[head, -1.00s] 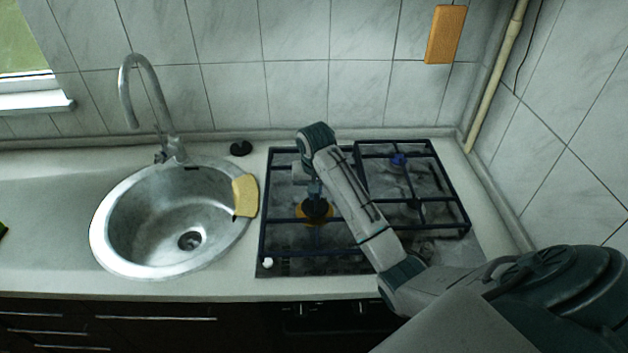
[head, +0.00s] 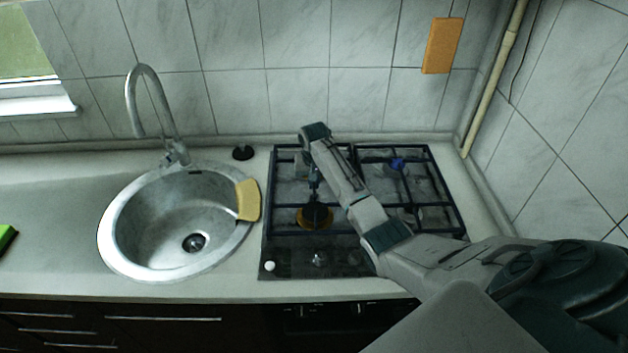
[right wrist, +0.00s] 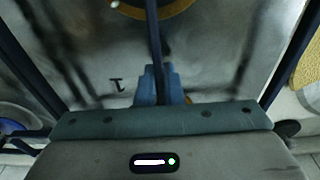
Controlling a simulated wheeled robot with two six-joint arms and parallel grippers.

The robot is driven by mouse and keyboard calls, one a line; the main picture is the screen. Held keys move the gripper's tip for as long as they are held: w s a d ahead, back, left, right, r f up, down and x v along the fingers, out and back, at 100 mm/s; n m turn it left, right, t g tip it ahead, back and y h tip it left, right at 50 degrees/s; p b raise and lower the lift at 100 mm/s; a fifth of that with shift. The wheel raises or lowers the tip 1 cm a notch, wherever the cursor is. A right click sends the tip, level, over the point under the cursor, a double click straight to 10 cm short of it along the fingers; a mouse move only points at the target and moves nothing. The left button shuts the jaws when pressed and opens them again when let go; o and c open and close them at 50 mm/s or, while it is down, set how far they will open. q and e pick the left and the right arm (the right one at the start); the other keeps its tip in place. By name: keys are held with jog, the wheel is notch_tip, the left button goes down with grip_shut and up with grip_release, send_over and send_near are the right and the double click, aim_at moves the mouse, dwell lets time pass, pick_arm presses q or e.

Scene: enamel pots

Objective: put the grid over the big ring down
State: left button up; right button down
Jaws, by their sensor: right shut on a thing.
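The dark grid (head: 285,206) sits over the left half of the hob, around and above the big ring (head: 316,217), a dark burner with an orange-brown rim. In the head view it looks about level with the grid beside it; I cannot tell whether its feet touch the hob. My right gripper (head: 314,183) points down behind the big ring. In the right wrist view its blue fingers (right wrist: 160,87) are shut on a bar of the grid (right wrist: 153,40), and part of the ring's rim (right wrist: 160,8) shows at the top. My left gripper is out of view.
A second grid (head: 447,190) covers the right half of the hob. The sink (head: 125,255) is at the left, with a yellow cloth (head: 248,200) on its rim. A black round object (head: 243,152) lies behind it. My right forearm hides part of the hob.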

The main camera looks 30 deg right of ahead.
aim_at(314, 184)
jog(key=shift+w+f, duration=0.1)
jog(key=shift+f, duration=0.15)
jog(key=shift+f, duration=0.1)
jog(key=c, duration=1.6)
grip_release()
jog(key=shift+o, duration=0.2)
notch_tip(314, 184, up, 12)
jog(key=s+b, duration=0.1)
jog(key=b, duration=0.2)
jog(key=shift+s+a, duration=0.25)
jog(key=shift+a, duration=0.15)
